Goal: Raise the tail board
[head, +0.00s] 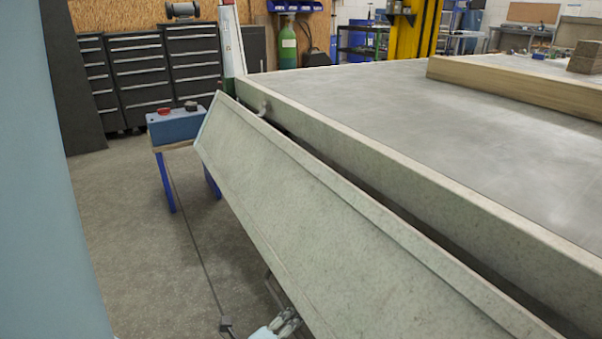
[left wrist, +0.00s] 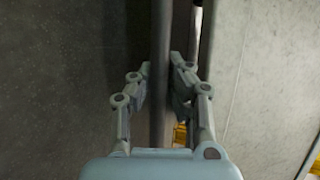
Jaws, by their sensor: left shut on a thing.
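The tail board (head: 300,210) is a long pale grey panel with a raised rim. It slants outward and down along the near edge of the trailer bed (head: 400,100), with a dark gap between them. A bar handle (head: 273,291) sticks out from the board's outer side near the bottom of the head view. My left gripper (head: 287,324) is at this handle, partly cut off by the frame. In the left wrist view its two fingers (left wrist: 160,82) close on both sides of the grey bar (left wrist: 161,30), and the board's pale face (left wrist: 275,70) is at the right. My right gripper is not in view.
A blue-legged stand (head: 178,128) with a red and a dark item stands beyond the board's far end, and a cable runs from it along the floor. Wooden boards (head: 520,82) lie on the bed. Dark drawer cabinets (head: 140,70) stand behind. The floor at the left is clear.

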